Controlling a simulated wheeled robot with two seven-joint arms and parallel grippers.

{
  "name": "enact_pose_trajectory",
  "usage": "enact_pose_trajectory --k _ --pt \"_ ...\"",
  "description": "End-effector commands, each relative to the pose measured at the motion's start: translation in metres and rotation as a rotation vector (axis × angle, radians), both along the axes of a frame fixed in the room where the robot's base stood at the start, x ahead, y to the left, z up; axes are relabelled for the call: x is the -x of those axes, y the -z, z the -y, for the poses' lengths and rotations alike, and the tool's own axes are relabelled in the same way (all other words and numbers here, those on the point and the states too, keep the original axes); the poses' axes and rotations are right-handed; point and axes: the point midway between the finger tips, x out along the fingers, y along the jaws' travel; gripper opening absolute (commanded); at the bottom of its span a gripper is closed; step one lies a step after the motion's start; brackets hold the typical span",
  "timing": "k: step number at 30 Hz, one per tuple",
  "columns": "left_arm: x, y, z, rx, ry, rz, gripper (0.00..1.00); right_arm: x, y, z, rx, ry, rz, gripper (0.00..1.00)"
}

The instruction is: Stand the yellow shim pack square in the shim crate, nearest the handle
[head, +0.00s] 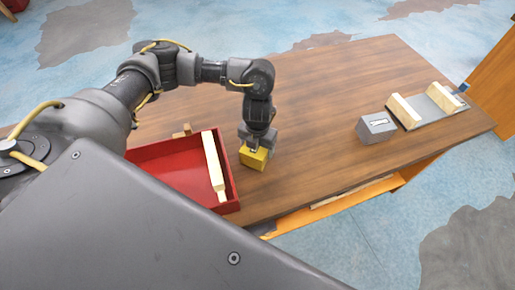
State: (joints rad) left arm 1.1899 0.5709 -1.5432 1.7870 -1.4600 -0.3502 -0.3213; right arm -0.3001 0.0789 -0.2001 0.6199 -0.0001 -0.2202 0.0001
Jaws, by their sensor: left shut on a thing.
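The yellow shim pack (254,159) is in the grasp of my left gripper (256,148), which points down and is shut on it. The pack is just right of the red crate (233,190), outside its wall. I cannot tell whether it touches the table. The crate lies at the near left of the table, partly hidden by my own arm and body. A long cream wooden piece (213,160) lies inside along its right side. A small brown wooden piece (182,131) shows at the crate's far edge; it may be the handle. My right gripper is not in view.
The wooden table (320,110) is clear in the middle. At its right stand a grey block (376,128) with a pale label and a grey plate (441,97) with two cream wooden blocks. The table's near edge runs close to the crate.

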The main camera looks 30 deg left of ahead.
Motion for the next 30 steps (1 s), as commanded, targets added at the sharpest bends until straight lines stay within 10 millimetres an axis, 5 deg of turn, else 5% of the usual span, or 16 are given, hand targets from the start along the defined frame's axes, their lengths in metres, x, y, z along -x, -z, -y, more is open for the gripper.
enact_pose_trajectory --k 8,14,22,30 --pt "-0.001 -0.007 0.0 0.0 0.0 0.003 0.37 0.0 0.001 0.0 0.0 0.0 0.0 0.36" --pt "-0.002 -0.033 0.0 0.001 0.003 0.008 0.37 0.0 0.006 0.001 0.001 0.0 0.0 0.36" --pt "-0.011 -0.094 0.054 -0.002 0.007 0.009 0.37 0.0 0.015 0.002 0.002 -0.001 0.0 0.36" --pt "-0.02 -0.116 0.112 0.0 0.003 0.004 0.37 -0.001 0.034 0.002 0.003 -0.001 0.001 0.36"
